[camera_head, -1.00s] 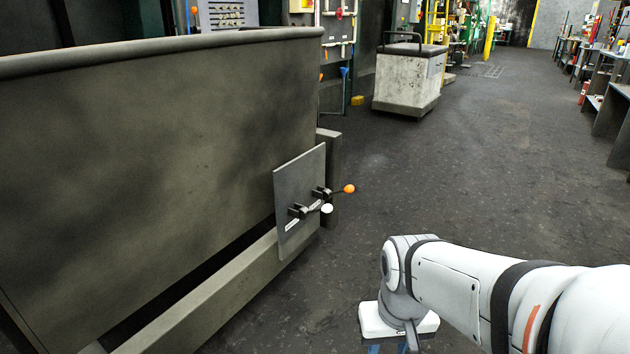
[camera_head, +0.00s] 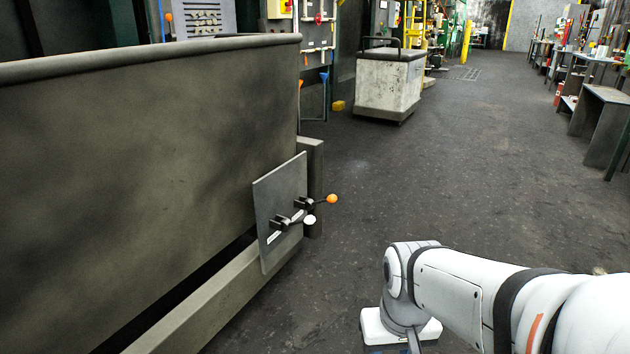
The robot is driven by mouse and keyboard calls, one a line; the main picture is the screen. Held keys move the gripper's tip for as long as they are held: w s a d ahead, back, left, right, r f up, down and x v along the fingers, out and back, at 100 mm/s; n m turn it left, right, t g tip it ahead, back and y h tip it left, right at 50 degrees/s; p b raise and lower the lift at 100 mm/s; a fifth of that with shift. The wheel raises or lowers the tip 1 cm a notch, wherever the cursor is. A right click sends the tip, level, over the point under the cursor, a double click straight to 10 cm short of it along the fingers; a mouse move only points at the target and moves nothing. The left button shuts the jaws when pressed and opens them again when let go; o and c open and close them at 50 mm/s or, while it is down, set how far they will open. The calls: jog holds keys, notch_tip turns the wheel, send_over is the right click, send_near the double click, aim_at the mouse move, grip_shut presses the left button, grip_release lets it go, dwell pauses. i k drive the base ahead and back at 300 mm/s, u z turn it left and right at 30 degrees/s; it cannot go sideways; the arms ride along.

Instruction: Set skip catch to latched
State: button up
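A grey panel (camera_head: 272,232) is fixed to the near right end of the large dark skip (camera_head: 140,165). It carries two short levers, one with an orange ball knob (camera_head: 332,199) and one with a white ball knob (camera_head: 310,220). Each has a dark pivot block and a small white label, too small to read. I cannot tell which lever is the skip catch or its setting. My arm reaches in from the right. Its end hangs down at the lower middle, right of the panel and apart from it. The gripper's fingers are cut off by the bottom edge.
A pale cart (camera_head: 388,88) with a dark top stands further back. A small yellow block (camera_head: 338,106) lies on the floor near it. Benches (camera_head: 603,120) line the right side. The dark floor (camera_head: 450,170) between is clear.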

aim_at(332, 198)
jog(key=u, duration=0.05)
jog(key=i, duration=1.1)
